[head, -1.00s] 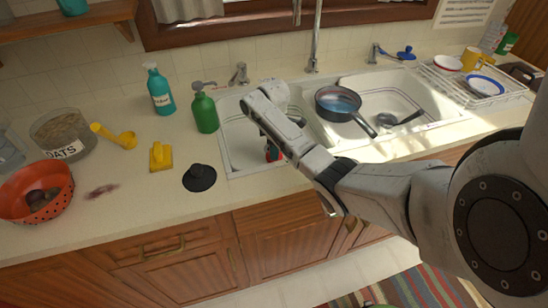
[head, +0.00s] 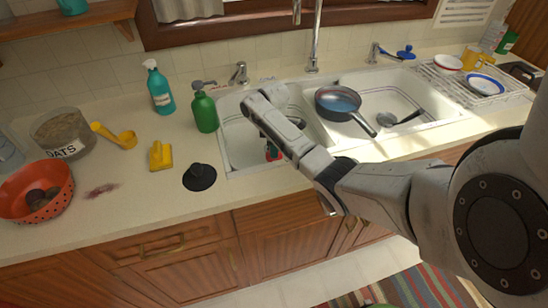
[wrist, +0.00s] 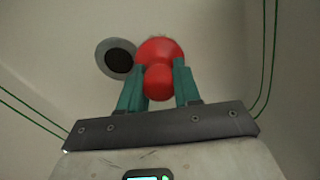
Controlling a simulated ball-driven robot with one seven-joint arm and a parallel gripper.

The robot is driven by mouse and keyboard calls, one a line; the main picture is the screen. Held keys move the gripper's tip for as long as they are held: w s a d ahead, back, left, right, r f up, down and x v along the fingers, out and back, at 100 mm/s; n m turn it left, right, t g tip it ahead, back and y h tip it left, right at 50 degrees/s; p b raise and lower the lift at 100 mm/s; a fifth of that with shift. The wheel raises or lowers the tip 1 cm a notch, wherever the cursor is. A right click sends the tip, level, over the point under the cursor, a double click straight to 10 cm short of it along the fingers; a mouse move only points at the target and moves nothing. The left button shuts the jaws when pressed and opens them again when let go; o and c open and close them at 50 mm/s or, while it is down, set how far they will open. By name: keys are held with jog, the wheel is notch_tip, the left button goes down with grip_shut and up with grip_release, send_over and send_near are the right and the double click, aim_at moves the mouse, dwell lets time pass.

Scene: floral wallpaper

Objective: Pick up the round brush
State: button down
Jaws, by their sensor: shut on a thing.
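The round brush (wrist: 158,82) shows in the wrist view as a red rounded knob with a wider red part behind it, between my gripper's two teal fingers. My gripper (wrist: 158,88) is shut on it. The brush's bristles are mostly hidden. I cannot tell whether the brush touches the basin floor.
The dark round drain (wrist: 118,59) is beside the brush.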

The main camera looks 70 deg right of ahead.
dwell(0.4)
notch_tip(320, 180, up, 10)
dwell(0.5)
